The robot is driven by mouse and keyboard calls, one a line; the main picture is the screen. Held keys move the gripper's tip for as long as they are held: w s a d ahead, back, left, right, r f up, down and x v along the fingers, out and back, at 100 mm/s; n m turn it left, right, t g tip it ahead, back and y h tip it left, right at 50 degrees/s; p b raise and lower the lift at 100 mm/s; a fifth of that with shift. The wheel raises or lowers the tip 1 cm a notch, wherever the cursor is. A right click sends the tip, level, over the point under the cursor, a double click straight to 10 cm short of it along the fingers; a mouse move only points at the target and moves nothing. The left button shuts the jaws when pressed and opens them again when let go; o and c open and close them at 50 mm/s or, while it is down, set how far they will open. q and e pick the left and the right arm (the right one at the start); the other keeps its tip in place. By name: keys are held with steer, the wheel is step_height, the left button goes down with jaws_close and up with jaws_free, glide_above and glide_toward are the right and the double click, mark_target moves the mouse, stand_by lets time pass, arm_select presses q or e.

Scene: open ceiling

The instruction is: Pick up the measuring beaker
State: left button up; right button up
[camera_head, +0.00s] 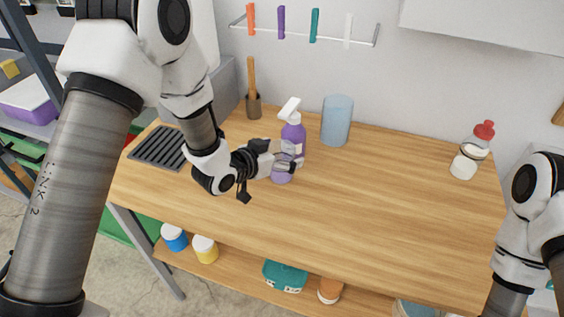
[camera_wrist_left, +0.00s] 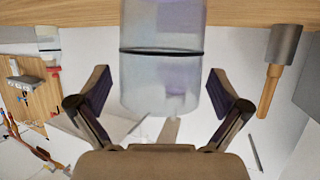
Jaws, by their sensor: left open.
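The measuring beaker (camera_wrist_left: 160,70) looks clear with a dark band. It fills the middle of the left wrist view, which is upside down, and stands between the open fingers with a gap on each side. In the head view the beaker (camera_head: 282,177) stands on the table, partly hidden by my left gripper (camera_head: 287,159), with purple showing through it. My left gripper is open, reaching in from the left at the beaker's side. My right arm shows at the right edge; its gripper is out of view.
A purple spray bottle (camera_head: 293,133) stands just behind the beaker. A red-capped bottle (camera_head: 469,158) stands far right. The table's front and middle right (camera_head: 380,210) are clear.

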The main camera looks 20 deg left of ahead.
arm_select(q)
steer(key=shift+s+a+r, duration=0.1)
steer(key=shift+s+a, duration=0.05)
steer(key=shift+s, duration=0.1)
steer(key=c, duration=1.2)
